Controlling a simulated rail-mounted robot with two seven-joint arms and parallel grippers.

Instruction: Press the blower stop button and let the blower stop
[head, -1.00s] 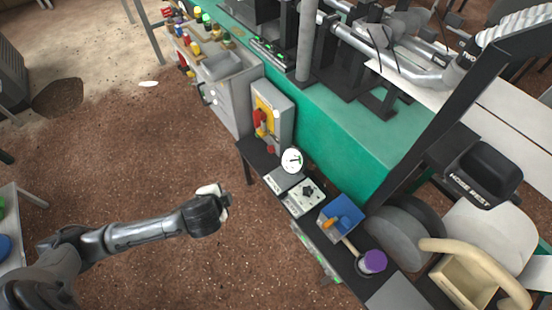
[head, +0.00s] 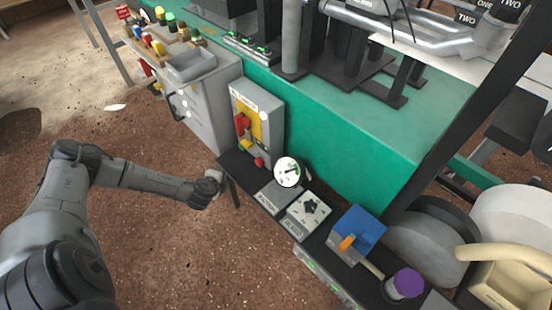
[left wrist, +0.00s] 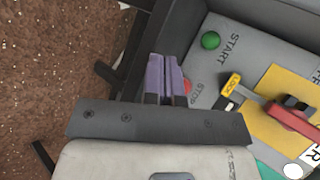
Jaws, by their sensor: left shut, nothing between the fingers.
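The grey control box (head: 272,130) stands at the near edge of the machine, with a yellow plate and a red rotary handle (head: 241,125). In the left wrist view the red button (left wrist: 187,86) lies beside the word STOP, partly hidden by a finger. A green button (left wrist: 210,40) lies beside START. My left gripper (left wrist: 164,76) is shut and empty, its purple fingertips just left of the red button in that view; contact cannot be told. In the head view my left gripper (head: 216,178) is left of the box. My right gripper is out of view.
Brown floor is open to the left.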

